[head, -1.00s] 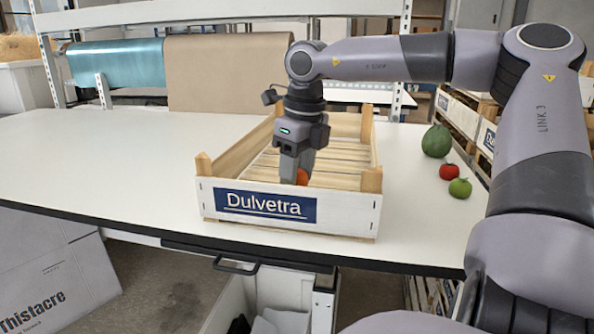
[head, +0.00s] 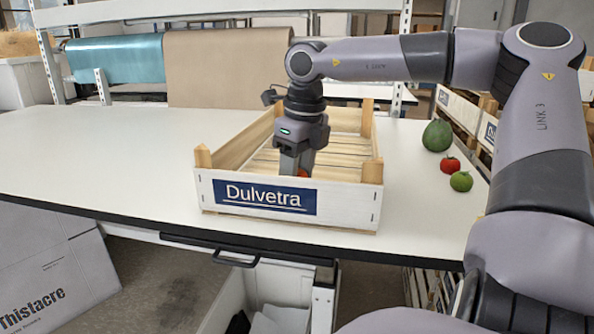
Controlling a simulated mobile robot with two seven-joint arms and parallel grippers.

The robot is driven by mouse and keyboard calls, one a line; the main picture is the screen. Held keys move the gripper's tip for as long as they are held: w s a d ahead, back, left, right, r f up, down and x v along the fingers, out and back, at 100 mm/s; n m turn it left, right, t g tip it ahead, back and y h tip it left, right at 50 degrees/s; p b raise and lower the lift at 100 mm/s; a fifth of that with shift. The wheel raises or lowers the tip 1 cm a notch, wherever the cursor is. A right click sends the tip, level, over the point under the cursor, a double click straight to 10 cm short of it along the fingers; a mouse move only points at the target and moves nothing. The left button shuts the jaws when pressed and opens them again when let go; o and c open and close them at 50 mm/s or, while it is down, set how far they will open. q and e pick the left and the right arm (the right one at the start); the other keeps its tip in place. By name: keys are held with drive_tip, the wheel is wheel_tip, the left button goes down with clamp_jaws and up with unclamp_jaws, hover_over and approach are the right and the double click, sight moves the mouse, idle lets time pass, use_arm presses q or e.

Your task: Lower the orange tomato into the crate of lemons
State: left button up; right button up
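The crate (head: 345,207) stands on the white table, with a white front wall and a blue "Dulvetra" label. Its slatted wooden floor shows at the back and looks bare; no lemons are visible, and the front wall hides the near part. My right gripper (head: 293,170) points straight down inside the crate, close behind the front wall. It is shut on the orange tomato (head: 303,173), of which only a small orange patch shows above the front wall. The fingertips and whatever is under the tomato are hidden. My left gripper is not in view.
A dark green round fruit or vegetable (head: 437,136), a red tomato (head: 450,165) and a green tomato (head: 461,181) stand on the table right of the crate. The table (head: 100,160) left of the crate is clear. Brown and teal rolls (head: 115,65) hang behind it.

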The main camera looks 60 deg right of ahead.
sight(300, 172)
drive_tip(key=shift+f+b, duration=0.5)
drive_tip(key=shift+f, duration=0.25)
idle(0.3)
drive_tip(key=o, duration=1.1)
drive_tip(key=shift+r, duration=0.1)
drive_tip(key=r, duration=0.4)
drive_tip(key=r+p, duration=0.1)
drive_tip(key=shift+s+r, duration=0.35)
drive_tip(key=shift+r, duration=0.05)
drive_tip(key=shift+s+r, duration=0.1)
drive_tip(key=shift+r, duration=0.5)
